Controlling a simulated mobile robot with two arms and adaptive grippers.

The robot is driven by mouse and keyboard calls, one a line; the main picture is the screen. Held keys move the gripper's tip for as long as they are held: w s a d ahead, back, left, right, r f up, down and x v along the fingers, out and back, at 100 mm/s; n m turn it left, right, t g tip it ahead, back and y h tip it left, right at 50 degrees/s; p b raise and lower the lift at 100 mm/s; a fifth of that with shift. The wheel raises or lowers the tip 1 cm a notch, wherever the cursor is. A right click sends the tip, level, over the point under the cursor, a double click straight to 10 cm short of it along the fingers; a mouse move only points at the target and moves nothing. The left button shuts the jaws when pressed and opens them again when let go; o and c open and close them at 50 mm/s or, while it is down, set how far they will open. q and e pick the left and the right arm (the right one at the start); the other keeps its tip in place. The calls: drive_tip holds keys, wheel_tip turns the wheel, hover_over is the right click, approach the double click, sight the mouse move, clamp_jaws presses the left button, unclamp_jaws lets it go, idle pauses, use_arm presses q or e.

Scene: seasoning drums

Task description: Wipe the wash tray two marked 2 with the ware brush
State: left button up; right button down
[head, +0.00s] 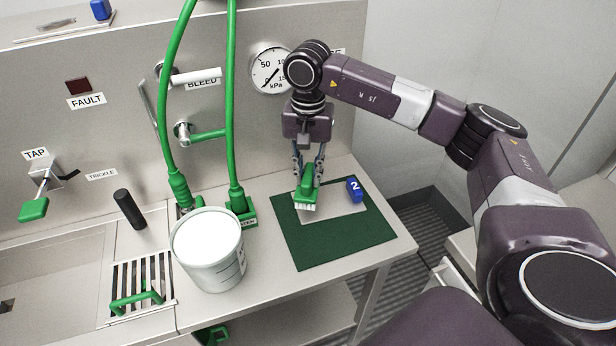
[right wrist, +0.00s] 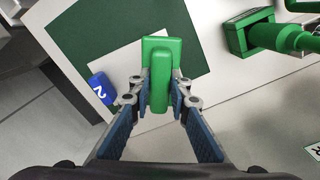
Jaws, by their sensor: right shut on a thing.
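The green ware brush (head: 307,188) with pale bristles is held in my right gripper (head: 308,168), bristles down, over the light flat wash tray (head: 334,211). Whether the bristles touch the tray I cannot tell. The tray lies on a dark green mat (head: 345,245), with a blue block marked 2 (head: 354,189) at its back right corner. In the right wrist view the brush (right wrist: 161,70) sits between the fingers (right wrist: 162,85), with the blue 2 block (right wrist: 101,92) to its left. My left gripper is not in view.
A white bucket (head: 208,250) stands left of the mat. Green hoses (head: 233,110) rise behind it to the left of my right arm. A drain grate (head: 142,283), a dark upright handle (head: 129,208) and a sink are further left. The counter's right edge is close to the mat.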

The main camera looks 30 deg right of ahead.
drive_tip(key=shift+r, duration=0.75)
drive_tip(key=shift+r+p, duration=0.1)
drive_tip(key=shift+p, duration=0.2)
drive_tip(key=shift+r+p, duration=0.9)
drive_tip(key=shift+r, duration=0.55)
